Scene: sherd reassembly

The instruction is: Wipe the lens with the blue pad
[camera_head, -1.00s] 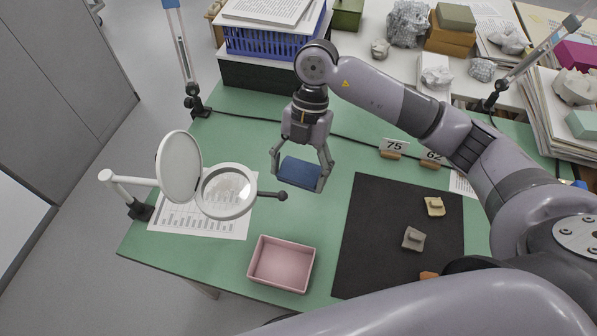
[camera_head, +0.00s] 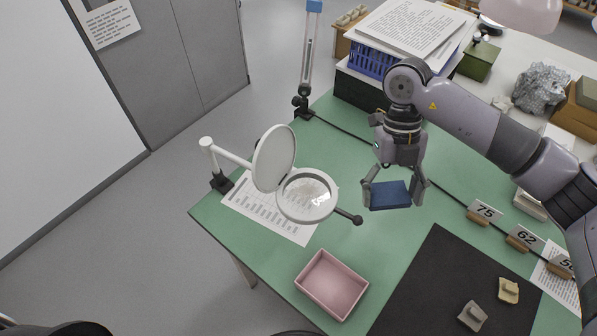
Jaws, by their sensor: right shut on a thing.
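The lens (camera_head: 308,195) is a round glass in a white ring with a dark handle knob, on a white arm at the table's left edge. A whitish smudge shows on its glass. Its round white cover (camera_head: 274,158) stands open beside it. My right gripper (camera_head: 393,190) is shut on the blue pad (camera_head: 390,195) and holds it to the right of the lens, apart from it. My left gripper is not in view.
A pink tray (camera_head: 331,285) lies near the front edge. A black mat (camera_head: 440,285) with sherds is at the right. Number cards (camera_head: 484,213) and a dark cable lie behind it. A blue crate (camera_head: 372,62) and a lamp post (camera_head: 310,60) stand at the back.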

